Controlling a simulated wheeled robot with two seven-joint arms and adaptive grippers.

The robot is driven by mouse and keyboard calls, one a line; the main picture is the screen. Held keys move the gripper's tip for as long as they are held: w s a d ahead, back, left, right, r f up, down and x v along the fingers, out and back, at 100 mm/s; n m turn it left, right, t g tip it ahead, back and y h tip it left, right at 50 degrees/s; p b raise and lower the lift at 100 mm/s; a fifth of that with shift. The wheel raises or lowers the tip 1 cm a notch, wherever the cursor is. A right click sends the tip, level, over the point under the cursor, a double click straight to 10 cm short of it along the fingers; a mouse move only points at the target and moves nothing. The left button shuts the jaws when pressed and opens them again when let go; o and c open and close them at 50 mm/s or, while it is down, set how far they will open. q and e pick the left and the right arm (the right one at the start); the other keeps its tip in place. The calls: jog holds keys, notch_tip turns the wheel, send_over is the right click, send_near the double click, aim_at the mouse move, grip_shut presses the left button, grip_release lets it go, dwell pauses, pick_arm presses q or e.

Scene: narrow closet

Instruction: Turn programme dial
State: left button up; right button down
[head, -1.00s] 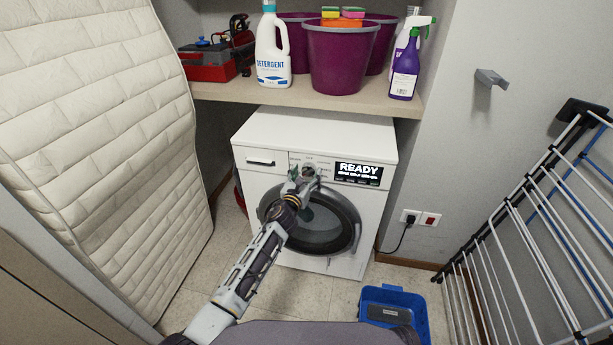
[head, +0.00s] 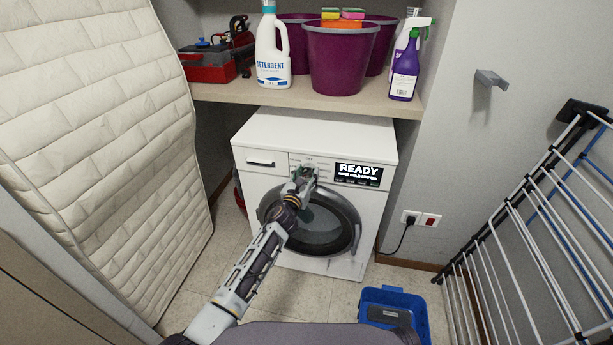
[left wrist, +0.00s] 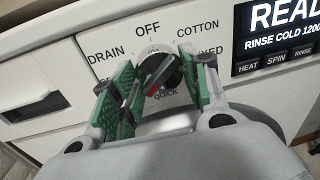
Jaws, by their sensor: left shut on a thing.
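The programme dial (left wrist: 158,70) is a round dark and silver knob on the washing machine's white front panel. Labels around it read OFF, COTTON, DRAIN and QUICK, with others partly covered. A red mark shows low on the knob. My left gripper (left wrist: 155,88) has its green-padded fingers on both sides of the knob and is shut on it. In the head view the left gripper (head: 306,174) covers most of the dial. The display (head: 358,174) reads READY, and RINSE COLD 1200 in the left wrist view. My right gripper is not in view.
The washing machine (head: 315,135) stands under a shelf (head: 350,103) with a detergent bottle (head: 273,55), purple buckets (head: 342,65) and a spray bottle (head: 404,75). A mattress (head: 110,120) leans at left, a drying rack (head: 530,220) at right. A blue bin (head: 412,297) is on the floor.

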pick_arm(q)
jog(key=shift+f+n+b, duration=0.1)
jog(key=shift+n+b, duration=0.25)
jog(key=shift+n, duration=0.15)
jog(key=shift+n+b, duration=0.55)
jog(key=shift+n, duration=0.25)
jog(key=shift+n+b, duration=0.4)
jog(key=shift+n, duration=0.3)
jog(key=shift+d+n+t+b, duration=0.1)
jog(key=shift+n+t+b, duration=0.2)
jog(key=shift+n+b, duration=0.9)
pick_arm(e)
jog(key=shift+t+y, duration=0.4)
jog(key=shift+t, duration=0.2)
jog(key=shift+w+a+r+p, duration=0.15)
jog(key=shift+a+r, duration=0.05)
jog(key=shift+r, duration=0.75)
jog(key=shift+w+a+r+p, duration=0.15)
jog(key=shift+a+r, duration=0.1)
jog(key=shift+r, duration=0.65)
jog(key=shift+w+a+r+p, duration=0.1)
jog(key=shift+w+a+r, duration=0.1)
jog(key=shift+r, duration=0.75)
pick_arm(q)
jog(key=shift+n, duration=0.4)
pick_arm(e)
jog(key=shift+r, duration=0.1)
pick_arm(q)
jog(key=o, duration=1)
